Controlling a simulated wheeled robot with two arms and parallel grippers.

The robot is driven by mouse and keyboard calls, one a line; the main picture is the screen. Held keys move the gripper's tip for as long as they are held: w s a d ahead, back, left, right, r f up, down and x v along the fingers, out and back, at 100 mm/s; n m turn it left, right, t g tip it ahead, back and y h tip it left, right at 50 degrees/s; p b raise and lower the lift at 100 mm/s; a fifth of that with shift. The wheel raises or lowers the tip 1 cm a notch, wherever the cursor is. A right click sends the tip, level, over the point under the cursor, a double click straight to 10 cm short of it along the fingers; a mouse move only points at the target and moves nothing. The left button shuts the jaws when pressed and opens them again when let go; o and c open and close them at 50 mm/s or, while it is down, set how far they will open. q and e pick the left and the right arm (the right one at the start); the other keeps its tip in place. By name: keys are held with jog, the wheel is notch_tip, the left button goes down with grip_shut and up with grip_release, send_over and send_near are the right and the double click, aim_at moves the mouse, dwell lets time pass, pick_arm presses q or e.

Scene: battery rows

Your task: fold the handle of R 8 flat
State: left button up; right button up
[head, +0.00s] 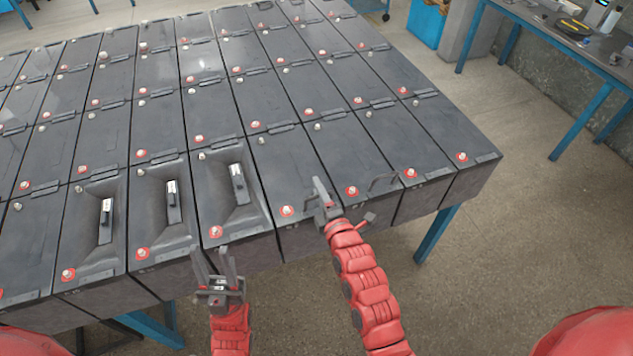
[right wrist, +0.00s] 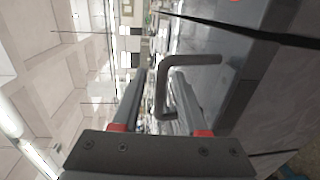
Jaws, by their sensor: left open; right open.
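One thin dark handle (head: 382,180) stands raised in the front row of batteries, near the right end. Its battery (head: 400,205) carries a label too small to read, so I cannot confirm that it is R 8. My right gripper (head: 322,192) is open, just left of the raised handle in the head view. In the right wrist view the bent grey handle (right wrist: 161,88) shows between and beyond the open fingers (right wrist: 150,95); I cannot tell whether they touch it. My left gripper (head: 214,256) is open and empty at the front edge of the batteries.
Rows of dark batteries with red-ringed terminals fill the table. Three front batteries have recesses with upright pale-topped parts (head: 172,200). Other handles, such as one further back (head: 283,128), lie flat. Open floor (head: 540,230) lies to the right, before a blue-legged bench (head: 560,35).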

jog(key=shift+x, duration=0.85)
grip_shut()
